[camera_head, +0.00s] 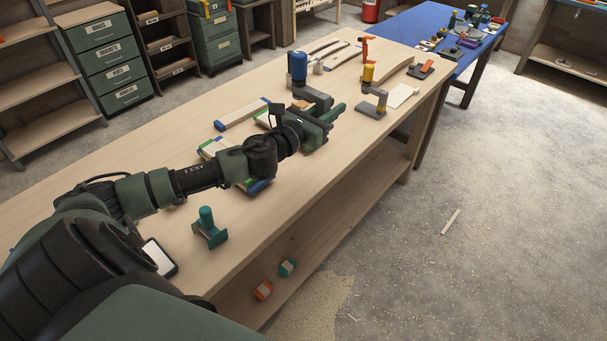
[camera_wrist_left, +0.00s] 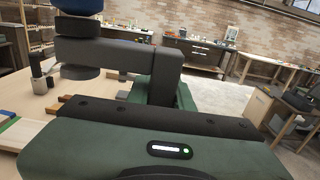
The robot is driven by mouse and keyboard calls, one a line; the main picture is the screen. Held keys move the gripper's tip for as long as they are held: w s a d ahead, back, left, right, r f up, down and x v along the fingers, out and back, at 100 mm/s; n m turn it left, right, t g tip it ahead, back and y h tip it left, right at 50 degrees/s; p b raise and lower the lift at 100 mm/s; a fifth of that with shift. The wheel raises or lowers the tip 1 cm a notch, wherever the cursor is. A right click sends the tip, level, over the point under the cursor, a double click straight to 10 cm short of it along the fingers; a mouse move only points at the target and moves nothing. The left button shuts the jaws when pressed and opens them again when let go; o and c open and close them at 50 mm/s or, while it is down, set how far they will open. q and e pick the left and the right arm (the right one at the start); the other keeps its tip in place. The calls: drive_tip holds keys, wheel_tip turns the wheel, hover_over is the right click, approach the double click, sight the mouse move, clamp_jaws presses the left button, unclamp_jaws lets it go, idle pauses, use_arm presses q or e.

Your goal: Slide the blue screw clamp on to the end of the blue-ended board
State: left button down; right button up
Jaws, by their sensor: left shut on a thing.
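The blue screw clamp has a blue handle (camera_head: 297,66) and a dark grey C-shaped frame (camera_head: 313,96). My left gripper (camera_head: 326,119) is shut on its frame and holds it upright over the workbench. In the left wrist view the grey frame (camera_wrist_left: 112,56) fills the upper left, and its blue handle is cut off at the top. A light wood board with blue ends (camera_head: 242,114) lies left of the gripper. More boards lie partly hidden under my left arm, showing green ends and a blue end (camera_head: 260,186). The clamp is apart from the boards. My right gripper is not in view.
A yellow-handled clamp (camera_head: 369,73) and an orange clamp (camera_head: 365,49) stand farther along the workbench (camera_head: 330,165). A teal clamp-like tool (camera_head: 208,228) stands near the front. Wood pieces lie at the back. The bench's right strip is mostly clear.

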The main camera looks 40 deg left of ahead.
use_arm(q)
drive_tip(key=shift+f+b, duration=3.45)
drive_tip(key=shift+f, duration=6.25)
drive_tip(key=shift+r, duration=0.1)
drive_tip(key=c, duration=1.6)
unclamp_jaws()
drive_tip(key=shift+f, duration=0.35)
drive_tip(key=o, duration=0.3)
drive_tip(key=shift+o, duration=0.2)
drive_tip(key=shift+r, duration=0.1)
